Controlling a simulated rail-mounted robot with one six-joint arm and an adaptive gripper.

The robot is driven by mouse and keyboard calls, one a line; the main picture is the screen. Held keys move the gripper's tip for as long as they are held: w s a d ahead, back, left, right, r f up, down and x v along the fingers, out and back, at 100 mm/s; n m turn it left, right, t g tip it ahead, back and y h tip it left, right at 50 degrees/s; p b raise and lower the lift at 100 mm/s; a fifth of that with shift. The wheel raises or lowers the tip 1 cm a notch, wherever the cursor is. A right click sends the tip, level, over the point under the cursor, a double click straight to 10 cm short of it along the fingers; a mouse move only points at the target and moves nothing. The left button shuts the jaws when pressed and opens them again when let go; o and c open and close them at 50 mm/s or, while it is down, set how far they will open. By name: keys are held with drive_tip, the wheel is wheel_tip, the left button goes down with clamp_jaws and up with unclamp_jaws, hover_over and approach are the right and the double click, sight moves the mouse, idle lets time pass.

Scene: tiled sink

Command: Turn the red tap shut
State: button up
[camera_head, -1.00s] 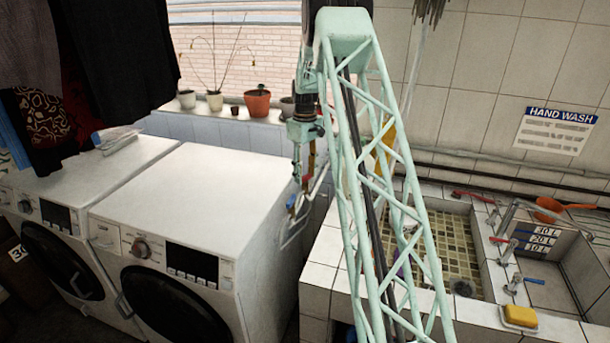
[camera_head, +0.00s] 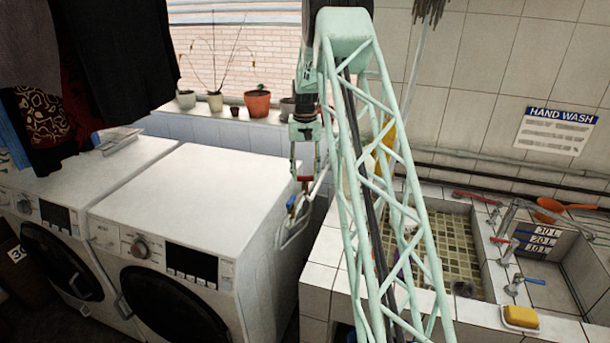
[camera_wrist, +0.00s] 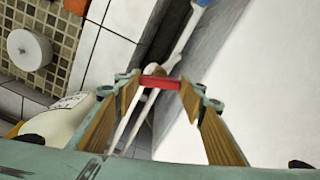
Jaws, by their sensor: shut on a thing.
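The red tap handle (camera_wrist: 160,83) is a short red bar lying crosswise between my gripper's wood-coloured pads in the wrist view. My gripper (camera_wrist: 163,93) is shut on it, one pad at each end. In the head view my gripper (camera_head: 304,176) points down beside the right washing machine, with the red handle (camera_head: 304,179) between its fingertips. The tap sits on pale pipes (camera_wrist: 137,118) in the gap between machine and sink. A blue handle (camera_head: 292,203) shows just below it. The tap's body is mostly hidden.
The right washing machine (camera_head: 190,190) stands close on the left, and the tiled sink (camera_head: 322,245) on the right. A white bottle (camera_wrist: 65,122) is near my left finger in the wrist view. Potted plants (camera_head: 257,104) line the sill behind.

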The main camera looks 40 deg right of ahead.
sight(305, 176)
drive_tip(key=shift+m, duration=1.9)
drive_tip(key=o, duration=0.8)
drive_tip(key=shift+o, duration=0.2)
drive_tip(key=shift+r, duration=0.1)
wheel_tip(305, 176, up, 12)
